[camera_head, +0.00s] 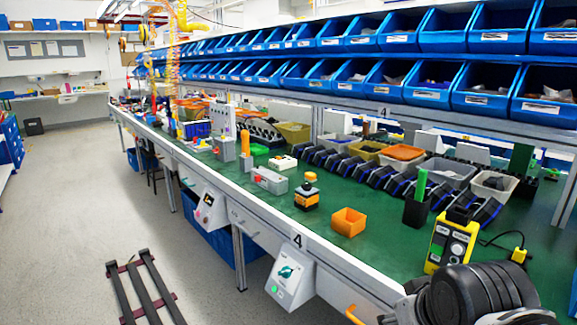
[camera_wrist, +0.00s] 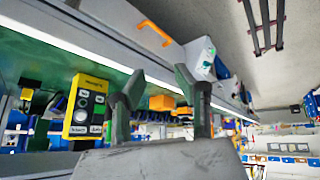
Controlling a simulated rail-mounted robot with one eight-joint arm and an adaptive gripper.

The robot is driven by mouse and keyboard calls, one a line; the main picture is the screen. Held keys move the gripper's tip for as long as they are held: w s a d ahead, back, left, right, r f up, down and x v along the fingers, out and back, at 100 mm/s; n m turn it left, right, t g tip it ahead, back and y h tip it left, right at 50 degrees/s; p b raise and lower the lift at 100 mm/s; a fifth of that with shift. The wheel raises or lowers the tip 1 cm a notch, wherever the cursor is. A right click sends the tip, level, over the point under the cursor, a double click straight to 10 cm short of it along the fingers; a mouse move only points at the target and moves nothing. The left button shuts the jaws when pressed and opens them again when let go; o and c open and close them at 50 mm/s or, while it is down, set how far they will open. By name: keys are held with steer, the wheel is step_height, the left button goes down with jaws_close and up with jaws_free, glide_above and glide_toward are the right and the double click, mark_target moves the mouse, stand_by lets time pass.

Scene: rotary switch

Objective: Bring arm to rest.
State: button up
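My gripper (camera_wrist: 160,80) shows in the wrist view with its two dark fingers standing apart. It is open, and nothing is between the fingers. In the head view, part of my arm (camera_head: 480,292) shows at the lower right corner, by the front edge of the workbench; my gripper cannot be made out there. A white switch box (camera_head: 288,275) with a green rotary knob hangs on the bench front. The box also shows small in the wrist view (camera_wrist: 201,58), beyond the fingers and apart from them.
A yellow control box (camera_head: 451,243) stands on the green bench top close to my arm; it also shows left of the fingers in the wrist view (camera_wrist: 86,106). An orange bin (camera_head: 348,222) and an orange handle (camera_head: 355,315) are nearby. The floor (camera_head: 75,215) before the bench is mostly free.

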step_height(320, 180, up, 12)
steer(key=s+m+p, duration=0.1)
steer(key=s+p, duration=0.1)
steer(key=p, duration=1.1)
steer(key=shift+s+d+m, duration=0.3)
steer(key=shift+s+m, duration=0.1)
